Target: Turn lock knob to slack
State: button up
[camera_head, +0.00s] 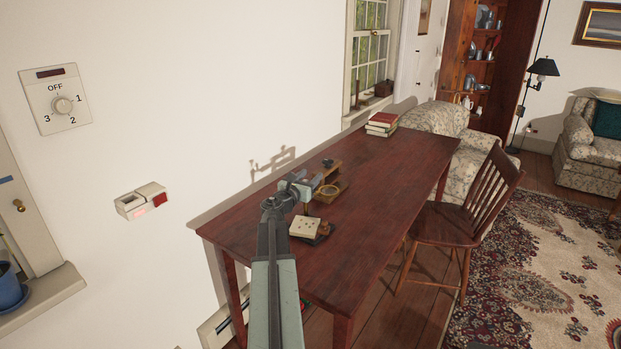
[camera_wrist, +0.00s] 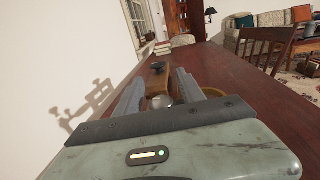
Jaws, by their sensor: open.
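A small dark knob (camera_head: 327,162) sits on a wooden piece (camera_head: 333,170) on the table, beyond my gripper. The knob also shows in the wrist view (camera_wrist: 157,67), on top of the wooden piece (camera_wrist: 154,83). I cannot tell for certain that it is the lock knob. My gripper (camera_head: 311,184) hangs over the table's left part, and its two fingers (camera_wrist: 163,78) are apart. A rounded grey part (camera_wrist: 162,101) shows between the fingers in the wrist view. I cannot tell whether the fingers touch anything.
A ring-shaped piece (camera_head: 330,190) and a pale block with dark dots (camera_head: 304,227) are close to my gripper on the red-brown table (camera_head: 400,185). Books (camera_head: 382,124) lie at its far end. A wooden chair (camera_head: 465,215) stands right. The wall has a dial (camera_head: 62,105) and switch (camera_head: 140,200).

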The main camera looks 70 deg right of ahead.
grip_shut()
jog(key=shift+w+n+t, duration=0.15)
jog(key=shift+n+t, duration=0.55)
jog(key=shift+t, duration=0.4)
grip_release()
jog(key=shift+a, duration=0.15)
jog(key=a, duration=0.7)
jog(key=shift+a, duration=0.3)
